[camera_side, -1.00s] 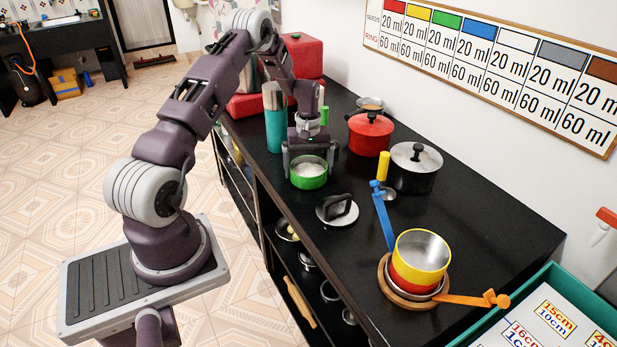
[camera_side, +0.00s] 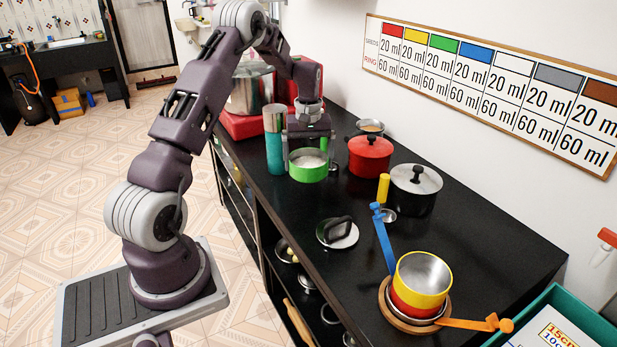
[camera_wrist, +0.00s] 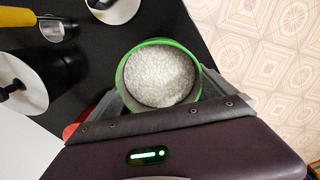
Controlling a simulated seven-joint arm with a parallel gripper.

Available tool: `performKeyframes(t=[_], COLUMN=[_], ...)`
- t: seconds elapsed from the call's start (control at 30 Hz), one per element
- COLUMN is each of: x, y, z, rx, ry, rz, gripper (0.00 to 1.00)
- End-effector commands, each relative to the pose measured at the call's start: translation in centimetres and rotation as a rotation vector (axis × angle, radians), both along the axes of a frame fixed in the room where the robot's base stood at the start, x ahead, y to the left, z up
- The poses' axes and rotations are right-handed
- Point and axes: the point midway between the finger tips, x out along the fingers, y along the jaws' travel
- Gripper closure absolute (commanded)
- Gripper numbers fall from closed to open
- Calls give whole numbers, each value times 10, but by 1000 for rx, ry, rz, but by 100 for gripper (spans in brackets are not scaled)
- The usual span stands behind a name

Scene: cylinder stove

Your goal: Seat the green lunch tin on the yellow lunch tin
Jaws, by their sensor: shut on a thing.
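The green lunch tin (camera_side: 308,172) is a round open tin with a green outside, full of white grains. My gripper (camera_side: 308,160) is shut on it, with a finger on either side, and holds it upright above the black counter. In the wrist view the green lunch tin (camera_wrist: 193,62) sits between the fingers of my gripper (camera_wrist: 162,95). The yellow lunch tin (camera_side: 420,291) is open, looks empty and sits on a red tin (camera_side: 410,308) at the counter's near right. The stack stands on a round wooden base (camera_side: 396,318). A blue arm (camera_side: 385,245) and an orange arm (camera_side: 465,325) splay outwards from it.
A lid with a dark handle (camera_side: 337,232) lies between my gripper and the stack. A red pot (camera_side: 370,158), a black lidded pot (camera_side: 415,195) and a yellow-handled scoop (camera_side: 383,188) stand along the right. A teal cylinder (camera_side: 274,150) is close left of the held tin.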

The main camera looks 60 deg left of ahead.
Motion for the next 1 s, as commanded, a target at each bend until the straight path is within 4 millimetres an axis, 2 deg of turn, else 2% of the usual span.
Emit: performKeyframes(t=[0.2, 0.47, 0.77, 0.87, 0.97, 1.0], x=[1, 0, 31, 43, 55, 59], y=[0, 0, -61, -92, -134, -154], z=[63, 115, 112, 112, 112, 112], rx=[3, 2, 0, -1, -1, -1], ry=[-6, -3, -1, -2, -2, -2], rz=[0, 1, -125, -188, -268, -306], gripper=[55, 55, 55, 55, 55, 55])
